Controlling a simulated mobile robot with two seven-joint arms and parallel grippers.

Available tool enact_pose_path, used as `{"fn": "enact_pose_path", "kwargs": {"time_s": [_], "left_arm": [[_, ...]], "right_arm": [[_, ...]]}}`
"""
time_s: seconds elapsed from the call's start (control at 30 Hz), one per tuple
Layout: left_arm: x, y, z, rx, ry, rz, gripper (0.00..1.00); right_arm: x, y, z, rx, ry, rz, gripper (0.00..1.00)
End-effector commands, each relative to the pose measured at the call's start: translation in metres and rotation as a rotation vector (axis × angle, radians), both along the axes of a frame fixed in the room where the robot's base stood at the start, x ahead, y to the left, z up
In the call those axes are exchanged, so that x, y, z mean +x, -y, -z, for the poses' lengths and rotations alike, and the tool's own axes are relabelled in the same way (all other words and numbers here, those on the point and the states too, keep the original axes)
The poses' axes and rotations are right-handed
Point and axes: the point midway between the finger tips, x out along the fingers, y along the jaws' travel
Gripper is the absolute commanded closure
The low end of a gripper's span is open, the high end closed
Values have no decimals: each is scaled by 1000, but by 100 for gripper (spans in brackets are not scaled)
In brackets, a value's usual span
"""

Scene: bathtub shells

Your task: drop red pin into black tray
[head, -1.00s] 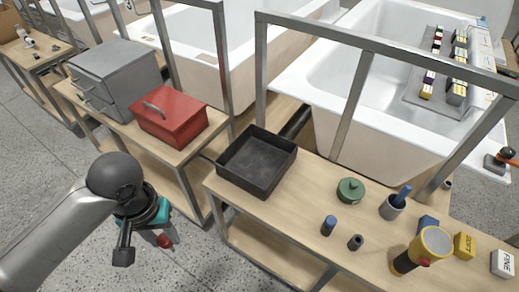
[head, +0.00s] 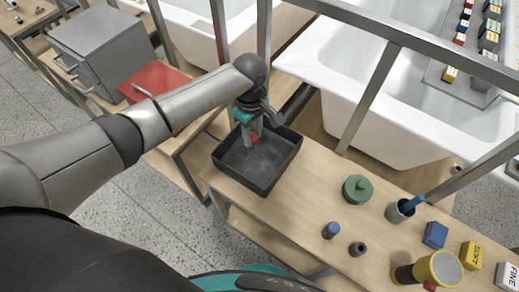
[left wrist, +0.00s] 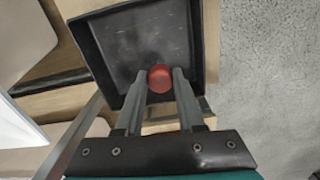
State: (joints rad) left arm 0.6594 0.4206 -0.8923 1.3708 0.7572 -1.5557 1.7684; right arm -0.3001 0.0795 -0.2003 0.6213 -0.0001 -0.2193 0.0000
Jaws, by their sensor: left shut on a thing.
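The black tray (head: 268,178) is an open square box near the left end of the wooden table in the head view. It also fills the upper middle of the left wrist view (left wrist: 205,40). My left gripper (head: 251,136) is over the tray's far left part, pointing down. In the left wrist view the gripper (left wrist: 158,82) is shut on the red pin (left wrist: 159,77), whose round red end shows between the fingertips above the tray floor. In the head view the pin (head: 255,139) is a small red spot at the fingertips. My right gripper is not in view.
A red toolbox (head: 155,85) and a grey drawer cabinet (head: 103,50) stand on the table to the left.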

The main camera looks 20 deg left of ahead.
Motion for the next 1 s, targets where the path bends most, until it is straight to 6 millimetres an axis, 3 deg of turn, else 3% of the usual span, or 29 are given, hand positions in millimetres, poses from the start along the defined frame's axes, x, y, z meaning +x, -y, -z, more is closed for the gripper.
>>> {"fn": "enact_pose_path", "kwargs": {"time_s": [0.37, 1.0], "left_arm": [[13, 0, 9, 9, 6, -120, 100], [13, 0, 59, 11, 5, -118, 100]], "right_arm": [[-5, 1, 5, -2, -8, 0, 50], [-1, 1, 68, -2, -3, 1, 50]]}}
